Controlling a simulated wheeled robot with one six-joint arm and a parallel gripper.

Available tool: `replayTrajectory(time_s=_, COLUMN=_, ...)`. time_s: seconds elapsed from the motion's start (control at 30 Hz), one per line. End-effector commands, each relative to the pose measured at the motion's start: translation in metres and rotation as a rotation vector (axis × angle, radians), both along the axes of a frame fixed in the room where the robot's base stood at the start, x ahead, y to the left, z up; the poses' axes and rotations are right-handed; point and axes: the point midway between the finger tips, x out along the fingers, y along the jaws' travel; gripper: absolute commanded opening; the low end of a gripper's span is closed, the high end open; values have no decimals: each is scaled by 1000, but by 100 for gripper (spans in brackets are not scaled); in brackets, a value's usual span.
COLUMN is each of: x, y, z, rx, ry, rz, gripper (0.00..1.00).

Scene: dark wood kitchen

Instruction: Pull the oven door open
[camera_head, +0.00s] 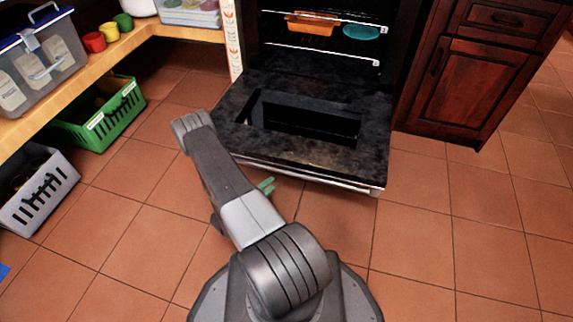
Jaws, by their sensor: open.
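The oven door (300,158) is folded down and lies roughly flat, its dark inner face and window panel turned up. Its metal handle (345,184) runs along the front edge. The oven (325,75) stands open behind it, with racks holding an orange dish (311,24) and a teal dish (361,32). My gripper (266,186) shows only as green fingertips beside my forearm, close to the left part of the door's front edge. It is open, mostly hidden by my arm, and I cannot tell whether it touches the handle.
A wooden cabinet (470,85) stands right of the oven. At left, a wooden shelf (100,75) bears a clear bin (40,70) and colored cups. A green crate (105,115) and a grey crate (40,190) are below. Tiled floor at right is clear.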

Motion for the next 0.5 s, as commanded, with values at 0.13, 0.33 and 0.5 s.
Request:
replayTrajectory(time_s=0.13, x=-5, y=11, z=-18, rx=-9, ry=-6, rz=70, gripper=42)
replayTrajectory(time_s=0.33, x=0, y=7, z=-22, rx=-9, ry=-8, rz=81, gripper=42)
replayTrajectory(time_s=0.5, x=16, y=-7, z=-23, rx=-8, ry=-9, rz=76, gripper=42)
